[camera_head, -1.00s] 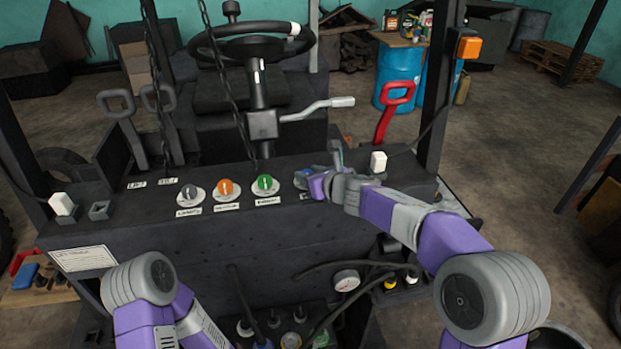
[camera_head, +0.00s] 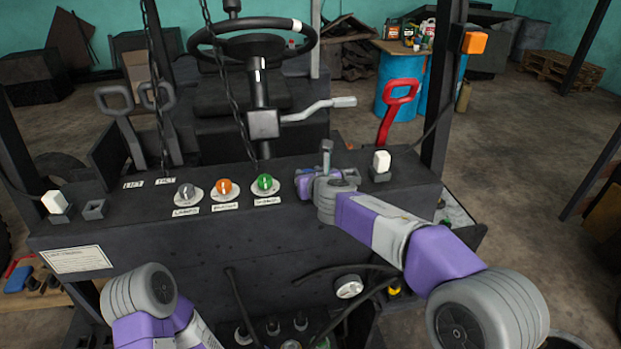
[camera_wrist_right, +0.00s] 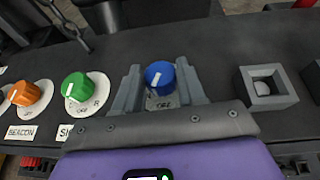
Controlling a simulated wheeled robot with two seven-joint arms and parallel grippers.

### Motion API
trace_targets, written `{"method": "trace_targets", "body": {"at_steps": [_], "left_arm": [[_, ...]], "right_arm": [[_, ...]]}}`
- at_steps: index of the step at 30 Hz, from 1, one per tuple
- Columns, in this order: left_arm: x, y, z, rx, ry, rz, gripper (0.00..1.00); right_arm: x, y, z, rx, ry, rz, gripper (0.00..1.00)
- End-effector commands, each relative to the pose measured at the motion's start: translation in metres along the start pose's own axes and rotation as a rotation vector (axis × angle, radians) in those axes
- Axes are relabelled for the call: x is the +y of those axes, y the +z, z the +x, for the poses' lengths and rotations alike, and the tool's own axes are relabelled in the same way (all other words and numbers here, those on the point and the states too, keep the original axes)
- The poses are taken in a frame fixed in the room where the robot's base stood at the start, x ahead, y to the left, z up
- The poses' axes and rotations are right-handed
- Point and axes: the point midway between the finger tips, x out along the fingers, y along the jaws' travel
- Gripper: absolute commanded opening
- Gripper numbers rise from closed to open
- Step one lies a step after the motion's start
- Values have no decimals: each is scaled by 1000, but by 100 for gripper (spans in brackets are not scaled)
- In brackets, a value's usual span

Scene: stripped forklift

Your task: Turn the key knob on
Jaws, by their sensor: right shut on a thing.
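The blue knob (camera_wrist_right: 160,76) stands on a pale plate on the dark console in the right wrist view. A label reading OFF is partly visible below it. I take this to be the key knob; its own name label is not visible. My right gripper (camera_wrist_right: 158,68) has one finger on each side of the knob and is shut on it. The knob's pale mark points down to the left. In the head view my right gripper (camera_head: 308,182) is at the console, right of the green knob, and hides the blue knob. My left gripper is out of view; only part of its arm shows.
A green knob (camera_head: 265,184), an orange knob (camera_head: 224,188) and a grey knob (camera_head: 186,194) line the console left of my right gripper. A white switch (camera_head: 382,161) stands to its right. A small lever (camera_head: 326,153) rises behind the hand. Chains hang in front of the steering wheel (camera_head: 252,40).

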Motion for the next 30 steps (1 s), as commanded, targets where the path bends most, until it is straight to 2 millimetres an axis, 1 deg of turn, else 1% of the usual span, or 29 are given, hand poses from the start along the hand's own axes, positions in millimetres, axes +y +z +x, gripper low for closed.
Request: {"method": "trace_targets", "body": {"at_steps": [4,8,11,18,24,30], "left_arm": [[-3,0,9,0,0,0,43],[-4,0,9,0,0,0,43],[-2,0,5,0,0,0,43],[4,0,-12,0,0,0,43],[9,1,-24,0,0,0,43],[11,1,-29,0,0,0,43]], "right_arm": [[5,-2,1,-1,-100,40,9],[6,0,1,-1,-214,87,9],[8,1,1,0,-296,120,9],[9,4,1,0,-459,188,9],[9,3,2,0,-547,225,9],[10,3,2,-1,-590,244,9]]}}
